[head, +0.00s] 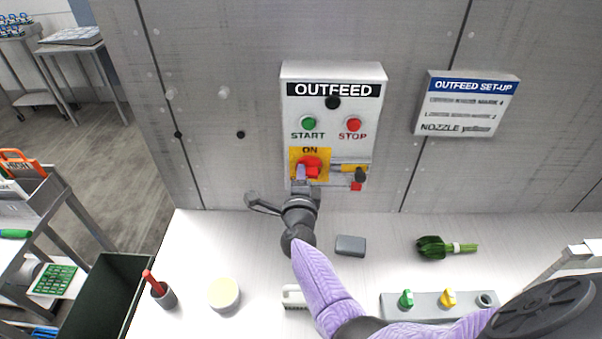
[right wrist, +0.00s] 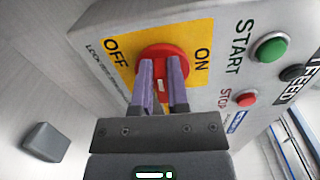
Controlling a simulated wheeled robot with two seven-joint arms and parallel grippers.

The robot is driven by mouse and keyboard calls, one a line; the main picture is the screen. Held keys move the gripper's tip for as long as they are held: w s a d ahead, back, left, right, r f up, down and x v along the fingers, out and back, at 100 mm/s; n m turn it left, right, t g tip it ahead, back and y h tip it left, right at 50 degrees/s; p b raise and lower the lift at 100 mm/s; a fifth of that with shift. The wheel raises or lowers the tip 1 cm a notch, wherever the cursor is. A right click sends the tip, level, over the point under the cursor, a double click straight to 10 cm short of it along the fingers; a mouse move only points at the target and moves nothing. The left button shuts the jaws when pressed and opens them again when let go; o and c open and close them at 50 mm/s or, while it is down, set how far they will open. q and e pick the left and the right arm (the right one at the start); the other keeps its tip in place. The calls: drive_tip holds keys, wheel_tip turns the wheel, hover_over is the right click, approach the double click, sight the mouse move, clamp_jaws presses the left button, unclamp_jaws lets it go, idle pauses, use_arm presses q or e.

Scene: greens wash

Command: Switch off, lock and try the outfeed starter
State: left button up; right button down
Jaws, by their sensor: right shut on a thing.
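The grey OUTFEED starter box (head: 333,110) is on the wall, with a green START button (head: 308,123) and a red STOP button (head: 353,125). Below them a red rotary switch (head: 312,164) sits on a yellow plate marked ON and OFF. My right gripper (right wrist: 162,85) is shut on the red switch knob (right wrist: 163,52), a finger on each side. I cannot tell which mark the knob points to. Right of the switch are a yellow bar (head: 348,168), a dark piece (head: 361,175) and a red piece (head: 356,186). My left gripper is out of view.
On the white bench lie a grey block (head: 350,245), a green-headed brush (head: 433,248) and a round cream tub (head: 224,293). A rack with green (head: 406,298) and yellow nozzles (head: 449,297) is at front right. An OUTFEED SET-UP sign (head: 467,103) hangs right of the box.

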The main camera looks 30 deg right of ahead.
drive_tip(key=shift+f+n, duration=0.15)
drive_tip(key=shift+n, duration=0.45)
drive_tip(key=c, duration=0.6)
unclamp_jaws()
